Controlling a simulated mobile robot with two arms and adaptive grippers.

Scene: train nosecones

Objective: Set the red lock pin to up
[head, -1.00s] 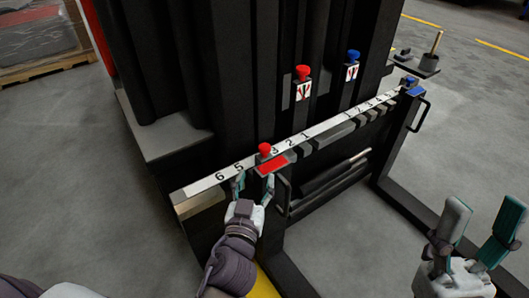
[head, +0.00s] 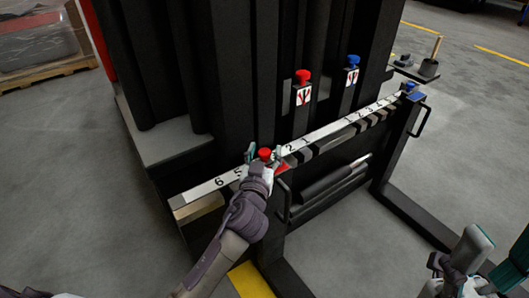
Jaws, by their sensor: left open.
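The red lock pin (head: 265,153) is a round red knob on the red slider (head: 282,168), which sits on the white numbered rail. My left gripper (head: 263,152) is open, with one finger on each side of the knob. Whether the fingers touch it I cannot tell. The gripper and wrist hide the pin's lower part and much of the slider, so I cannot tell if the pin is up or down. My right gripper (head: 494,252) is at the lower right corner, fingers apart and empty, partly cut off by the frame.
Another red knob (head: 303,76) and a blue knob (head: 352,61) stand above labels on the black posts behind the rail. A blue slider (head: 414,96) is at the rail's far right end. Black handles hang beside both sliders.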

